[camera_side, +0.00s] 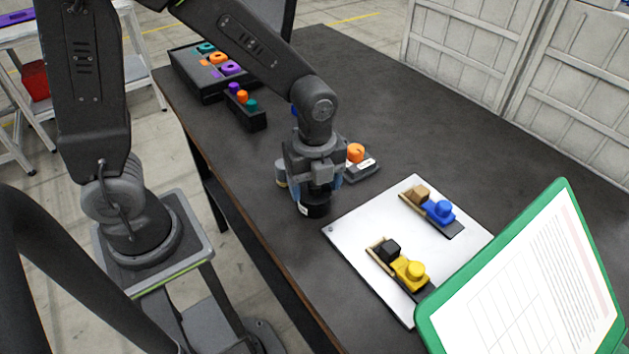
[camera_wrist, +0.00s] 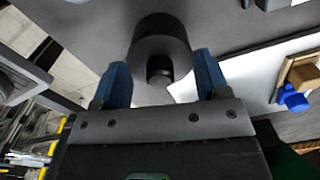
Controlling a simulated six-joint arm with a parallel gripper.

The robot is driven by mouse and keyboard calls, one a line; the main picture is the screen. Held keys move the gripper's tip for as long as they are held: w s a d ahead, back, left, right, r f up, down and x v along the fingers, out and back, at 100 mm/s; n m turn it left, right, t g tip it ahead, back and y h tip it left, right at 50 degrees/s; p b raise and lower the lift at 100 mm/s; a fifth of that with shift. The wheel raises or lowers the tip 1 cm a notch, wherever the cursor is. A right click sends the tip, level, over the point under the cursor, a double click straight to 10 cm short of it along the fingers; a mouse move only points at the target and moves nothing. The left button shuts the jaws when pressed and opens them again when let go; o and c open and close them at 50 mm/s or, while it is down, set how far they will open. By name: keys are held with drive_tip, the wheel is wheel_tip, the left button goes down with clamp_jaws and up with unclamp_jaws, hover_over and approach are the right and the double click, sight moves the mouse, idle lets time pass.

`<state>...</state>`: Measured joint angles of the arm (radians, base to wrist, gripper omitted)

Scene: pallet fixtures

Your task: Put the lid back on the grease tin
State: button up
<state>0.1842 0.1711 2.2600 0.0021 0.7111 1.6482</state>
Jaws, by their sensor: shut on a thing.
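My gripper (camera_wrist: 161,62) has two blue fingers. They are shut on a dark round piece (camera_wrist: 146,52) with a short knob (camera_wrist: 159,72), which looks like the lid. In the side view my gripper (camera_side: 315,192) is low over the dark table, just left of the white board. A black round thing with a pale mark (camera_side: 315,211) shows right under it; I cannot tell whether this is the lid or the tin. A beige round thing (camera_side: 281,172), possibly the tin, shows partly behind my gripper's left side. Contact between lid and tin cannot be made out.
The white board (camera_side: 350,228) carries block sets with blue (camera_side: 438,211) and yellow (camera_side: 409,271) pieces. A grey fixture with an orange knob (camera_side: 356,153) stands close behind my gripper. A black tray (camera_side: 193,82) is at the back left. A green-framed panel (camera_side: 530,290) fills the front right.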

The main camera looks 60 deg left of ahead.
idle(0.3)
drive_tip(key=o, duration=1)
drive_tip(key=shift+r, duration=0.1)
drive_tip(key=shift+r, duration=3.4)
clamp_jaws()
drive_tip(key=shift+f, duration=0.4)
